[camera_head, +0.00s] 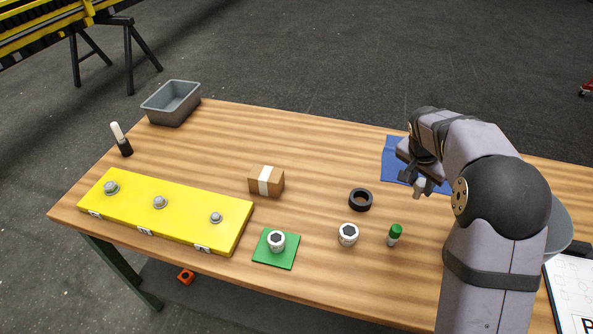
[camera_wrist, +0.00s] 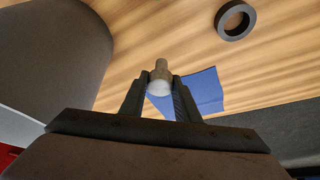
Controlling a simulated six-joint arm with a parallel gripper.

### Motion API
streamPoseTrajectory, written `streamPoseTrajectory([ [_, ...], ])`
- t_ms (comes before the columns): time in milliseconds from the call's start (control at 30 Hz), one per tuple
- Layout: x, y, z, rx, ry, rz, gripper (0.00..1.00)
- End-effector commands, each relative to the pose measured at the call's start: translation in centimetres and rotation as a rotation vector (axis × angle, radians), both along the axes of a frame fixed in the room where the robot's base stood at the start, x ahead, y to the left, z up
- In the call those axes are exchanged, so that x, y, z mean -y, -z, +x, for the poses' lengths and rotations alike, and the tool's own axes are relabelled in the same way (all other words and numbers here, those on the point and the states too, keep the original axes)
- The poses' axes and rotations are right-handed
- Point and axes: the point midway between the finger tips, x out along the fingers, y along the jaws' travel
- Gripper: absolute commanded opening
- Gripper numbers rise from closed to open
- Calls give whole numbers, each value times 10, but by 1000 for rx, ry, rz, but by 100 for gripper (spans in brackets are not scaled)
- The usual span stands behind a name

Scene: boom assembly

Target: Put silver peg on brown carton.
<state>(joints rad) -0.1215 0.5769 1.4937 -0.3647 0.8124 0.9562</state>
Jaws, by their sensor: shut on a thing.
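My gripper (camera_head: 419,181) is shut on the silver peg (camera_head: 419,188) and holds it above the right part of the table, near the blue mat. In the wrist view the silver peg (camera_wrist: 161,76) stands out between the two fingertips (camera_wrist: 160,84). The brown carton (camera_head: 267,181), a small box with a pale tape strip, sits on the table at the middle, well to the left of my gripper. Its top looks bare. The carton is not in the wrist view.
A green mat (camera_head: 262,257) holds another white part. A yellow board (camera_head: 180,224) with several grey knobs lies left. A grey bin (camera_head: 171,103) stands back left; a blue mat (camera_head: 392,160) lies right.

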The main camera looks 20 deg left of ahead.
Motion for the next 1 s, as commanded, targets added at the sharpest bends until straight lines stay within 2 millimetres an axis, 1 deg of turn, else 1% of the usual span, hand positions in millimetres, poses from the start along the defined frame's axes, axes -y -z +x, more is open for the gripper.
streamPoseTrajectory([
  [33,-12,-5,7,2,-31,1,0],
  [67,-19,-7,12,0,-54,0,0],
  [167,-50,-15,27,-5,-140,-1,0],
  [267,-89,-23,42,-10,-252,-2,0],
  [300,-106,-27,47,-11,-299,-3,0],
  [367,-133,-31,53,-15,-374,-3,0],
  [400,-151,-34,56,-17,-423,-2,0],
  [467,-178,-38,59,-20,-500,-2,0],
  [500,-197,-41,60,-19,-551,-1,0],
  [567,-224,-45,59,-20,-630,-1,0],
  [600,-243,-47,58,-20,-682,0,0],
  [633,-256,-49,57,-19,-721,0,0],
  [700,-287,-53,52,-18,-810,2,0],
  [800,-325,-58,42,-14,-930,3,0],
  [900,-357,-62,31,-8,-1031,3,0],
  [1000,-380,-65,21,-3,-1109,4,0],
])
